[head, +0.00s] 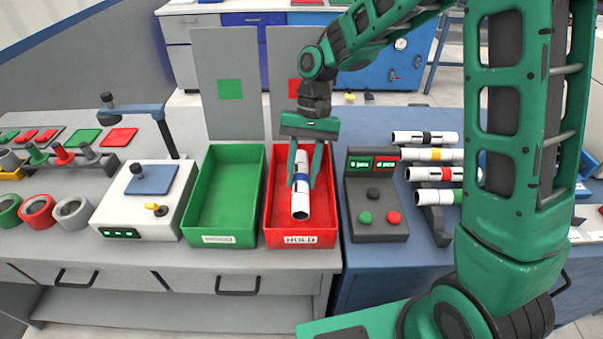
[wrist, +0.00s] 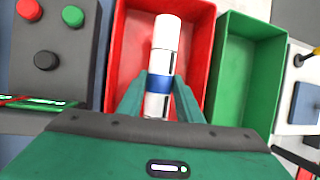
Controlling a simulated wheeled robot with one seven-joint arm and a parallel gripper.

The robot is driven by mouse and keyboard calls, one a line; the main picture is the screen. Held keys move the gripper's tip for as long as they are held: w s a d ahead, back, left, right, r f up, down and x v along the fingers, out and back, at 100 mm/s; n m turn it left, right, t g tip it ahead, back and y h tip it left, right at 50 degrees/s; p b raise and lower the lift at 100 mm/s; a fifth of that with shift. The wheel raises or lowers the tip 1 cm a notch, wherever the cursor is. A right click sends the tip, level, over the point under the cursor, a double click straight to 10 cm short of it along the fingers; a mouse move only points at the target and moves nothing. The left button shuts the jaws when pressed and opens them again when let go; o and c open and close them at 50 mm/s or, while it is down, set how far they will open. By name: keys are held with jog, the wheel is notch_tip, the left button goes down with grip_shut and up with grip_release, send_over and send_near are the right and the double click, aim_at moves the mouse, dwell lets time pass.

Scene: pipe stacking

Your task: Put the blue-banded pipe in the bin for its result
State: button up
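The blue-banded pipe (head: 301,202) is white with a blue band and dark marks. My gripper (head: 302,185) is shut on it around the blue band, one finger on each side; the grip also shows in the wrist view (wrist: 160,82). The pipe is over or inside the red bin (head: 328,212), labelled HOLD, lengthwise to it. I cannot tell whether it touches the bin floor. The green bin (head: 242,200) stands directly left of the red one and is empty; its label is hard to read.
A tester box (head: 378,224) with a two-part display, one part lit red, and buttons stands right of the red bin. Several banded pipes (head: 425,138) lie on a rack further right. A white device (head: 140,218) stands left of the green bin. Upright panels (head: 224,60) rise behind the bins.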

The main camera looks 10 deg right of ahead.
jog(key=o, duration=0.4)
jog(key=shift+r, duration=0.1)
jog(key=v, duration=1)
jog(key=shift+w+r, duration=0.15)
jog(key=shift+r, duration=0.1)
jog(key=shift+d, duration=0.15)
